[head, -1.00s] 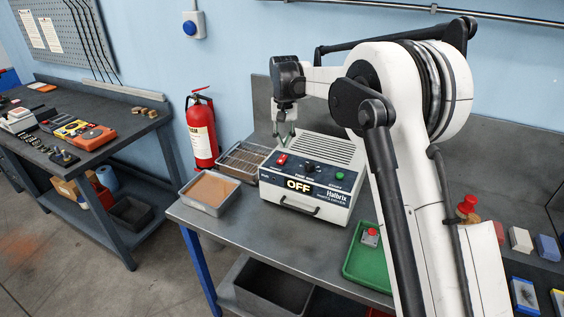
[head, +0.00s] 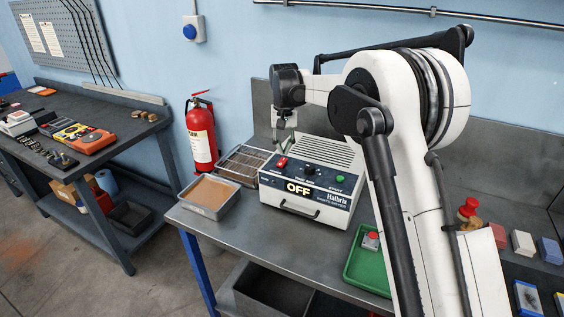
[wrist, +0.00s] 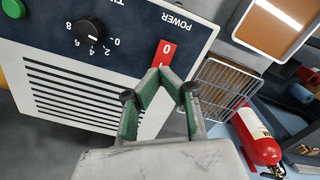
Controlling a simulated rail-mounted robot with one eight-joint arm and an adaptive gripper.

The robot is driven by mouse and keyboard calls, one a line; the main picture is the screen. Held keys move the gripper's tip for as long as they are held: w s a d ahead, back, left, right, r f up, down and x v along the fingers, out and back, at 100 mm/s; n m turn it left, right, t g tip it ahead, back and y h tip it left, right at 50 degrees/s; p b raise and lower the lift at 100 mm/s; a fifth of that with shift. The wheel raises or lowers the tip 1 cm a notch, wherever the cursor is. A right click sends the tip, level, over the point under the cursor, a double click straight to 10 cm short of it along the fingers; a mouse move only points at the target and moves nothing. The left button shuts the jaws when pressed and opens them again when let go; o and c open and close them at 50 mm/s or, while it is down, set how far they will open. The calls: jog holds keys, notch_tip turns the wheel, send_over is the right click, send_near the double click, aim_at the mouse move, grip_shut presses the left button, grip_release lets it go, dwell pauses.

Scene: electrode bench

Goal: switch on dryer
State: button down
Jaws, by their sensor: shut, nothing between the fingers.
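The dryer (head: 325,209) is a white box with a dark control panel on the metal bench, and its display (head: 298,188) reads OFF. Its red rocker power switch (head: 282,162), marked 0 and I, sits at the panel's left end. The switch also shows in the wrist view (wrist: 167,50). My gripper (wrist: 161,74) is shut and empty, pointing down, with its green-padded fingertips close beside the switch. I cannot tell whether they touch it. In the head view my gripper (head: 281,151) is just behind the switch. A black dial (wrist: 88,30) and a green start button (head: 340,180) lie further along the panel.
A wire rack (head: 244,160) and a tray with a brown surface (head: 210,193) stand left of the dryer. A green tray (head: 356,270) with a red-button box lies to the right. A fire extinguisher (head: 201,138) hangs behind. Bench space in front is clear.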

aim_at(284, 159)
jog(key=shift+f+b, duration=0.9)
jog(key=shift+f, duration=0.45)
dwell(1.4)
jog(key=shift+r, duration=0.1)
jog(key=shift+r+p, duration=1.4)
jog(key=shift+r, duration=2)
jog(key=shift+d+r, duration=0.1)
jog(key=s+d+r+t+b, duration=0.2)
jog(key=s+d+r+b, duration=0.15)
jog(key=s+d, duration=0.6)
jog(key=s+d+r+t+b, duration=0.2)
jog(key=s+d+r, duration=0.35)
jog(key=s, duration=0.65)
jog(key=s+d+f+t+b, duration=0.1)
jog(key=s+d+f, duration=0.1)
jog(key=s+f, duration=0.2)
jog(key=s+d+f+m+t+b, duration=0.1)
jog(key=s+d+f, duration=0.2)
jog(key=s, duration=0.8)
jog(key=s+d+f+t+b, duration=0.1)
jog(key=s+d+f+b, duration=0.1)
jog(key=s+f, duration=0.4)
jog(key=shift+s+d+f, duration=0.4)
jog(key=shift+s+d, duration=0.2)
jog(key=shift+s, duration=0.35)
